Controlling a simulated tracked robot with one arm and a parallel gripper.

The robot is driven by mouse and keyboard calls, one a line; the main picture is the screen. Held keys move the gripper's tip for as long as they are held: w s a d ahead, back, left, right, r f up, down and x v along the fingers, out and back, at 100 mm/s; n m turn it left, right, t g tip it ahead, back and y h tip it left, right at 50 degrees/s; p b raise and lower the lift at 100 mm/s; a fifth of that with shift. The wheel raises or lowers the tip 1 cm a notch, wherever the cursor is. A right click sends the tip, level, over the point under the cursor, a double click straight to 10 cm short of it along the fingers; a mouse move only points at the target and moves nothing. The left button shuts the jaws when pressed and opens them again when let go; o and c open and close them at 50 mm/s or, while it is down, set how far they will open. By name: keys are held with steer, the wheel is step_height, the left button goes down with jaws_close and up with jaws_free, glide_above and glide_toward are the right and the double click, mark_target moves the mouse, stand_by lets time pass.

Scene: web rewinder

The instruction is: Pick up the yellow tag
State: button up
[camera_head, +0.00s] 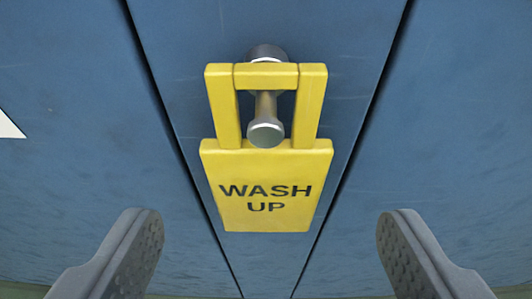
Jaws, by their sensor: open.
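The yellow tag (265,185) hangs by its frame-like handle on a metal peg (266,132) that sticks out of a blue panel. It bears the dark words "WASH UP". The handle's top bar rests over the peg, and the peg's round end shows inside the handle opening. My gripper (265,240) is open. Its two grey textured fingers show at the lower left and lower right, wide apart, with the tag's lower edge between and above them in the picture. The fingers appear clear of the tag.
The blue panels (70,150) fill the background, with dark seams on both sides of the tag. Part of a white mark (9,127) shows at the left edge. No other object stands beside the tag. A greenish strip shows along the bottom edge.

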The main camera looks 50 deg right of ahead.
mark_target(268, 189)
steer(key=x, duration=0.2)
steer(key=shift+w+d+f+b, duration=0.15)
steer(key=shift+d+f+b, duration=0.05)
steer(key=shift+f+b, duration=0.15)
steer(key=shift+w+d, duration=0.2)
steer(key=shift+w, duration=0.05)
steer(key=c, duration=1.1)
steer(key=shift+o, duration=0.2)
steer(key=shift+r, duration=0.15)
